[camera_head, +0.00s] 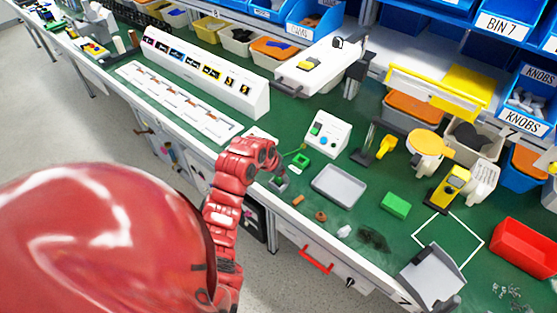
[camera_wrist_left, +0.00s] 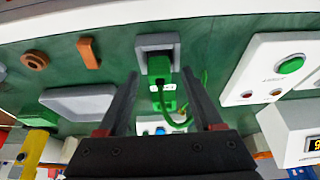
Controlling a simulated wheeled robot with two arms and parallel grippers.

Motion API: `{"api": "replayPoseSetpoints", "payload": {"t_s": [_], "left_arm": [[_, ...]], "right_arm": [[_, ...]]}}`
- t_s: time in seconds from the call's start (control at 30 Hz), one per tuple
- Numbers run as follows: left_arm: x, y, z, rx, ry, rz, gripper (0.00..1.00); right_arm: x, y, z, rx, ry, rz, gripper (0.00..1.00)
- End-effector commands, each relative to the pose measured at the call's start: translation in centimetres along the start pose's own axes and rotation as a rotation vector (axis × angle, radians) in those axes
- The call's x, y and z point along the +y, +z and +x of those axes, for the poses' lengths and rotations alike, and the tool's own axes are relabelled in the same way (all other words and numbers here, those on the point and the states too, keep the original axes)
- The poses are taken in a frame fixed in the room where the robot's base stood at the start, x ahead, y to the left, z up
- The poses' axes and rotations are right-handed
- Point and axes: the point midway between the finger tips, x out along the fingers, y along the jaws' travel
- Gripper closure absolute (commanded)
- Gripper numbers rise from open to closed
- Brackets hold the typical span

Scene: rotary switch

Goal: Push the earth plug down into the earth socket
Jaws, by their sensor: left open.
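The earth socket looks to be the grey square frame (camera_wrist_left: 157,42) in the left wrist view; it also shows on the bench in the head view (camera_head: 278,185). A green plug (camera_wrist_left: 160,68) with a dark part stands at this frame, and a green cord (camera_wrist_left: 205,85) curls from it. I cannot tell how deep the plug sits. My left gripper (camera_wrist_left: 160,80) is open, with one dark finger on each side of the plug and a gap to both. In the head view my red wrist hides most of the gripper and plug. My right gripper is not in view.
A white box with a green button (camera_head: 327,133) stands behind. A grey tray (camera_head: 340,186) lies to the right, and a green block (camera_head: 396,205) beyond it. An orange-brown ring (camera_head: 321,216) lies near the front edge.

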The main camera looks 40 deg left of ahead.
Motion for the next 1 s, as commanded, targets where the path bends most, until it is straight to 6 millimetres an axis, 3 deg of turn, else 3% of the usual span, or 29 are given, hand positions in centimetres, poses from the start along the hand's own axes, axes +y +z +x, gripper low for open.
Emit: {"api": "replayPoseSetpoints", "payload": {"t_s": [0.2, 0.5, 0.6, 1.0], "left_arm": [[-0.02, -0.04, 0.06, 0.002, -0.001, 0.000, 0.32], [-0.04, -0.05, 0.03, 0.002, -0.001, 0.000, 0.86], [-0.04, -0.04, 0.03, 0.002, -0.001, 0.000, 1.00], [-0.06, -0.12, -0.08, 0.003, -0.001, -0.001, 1.00]], "right_arm": [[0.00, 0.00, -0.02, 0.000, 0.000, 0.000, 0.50], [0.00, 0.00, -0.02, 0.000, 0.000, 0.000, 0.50], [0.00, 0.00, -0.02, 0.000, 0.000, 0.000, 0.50], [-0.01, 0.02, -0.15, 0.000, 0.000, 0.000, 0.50]]}}
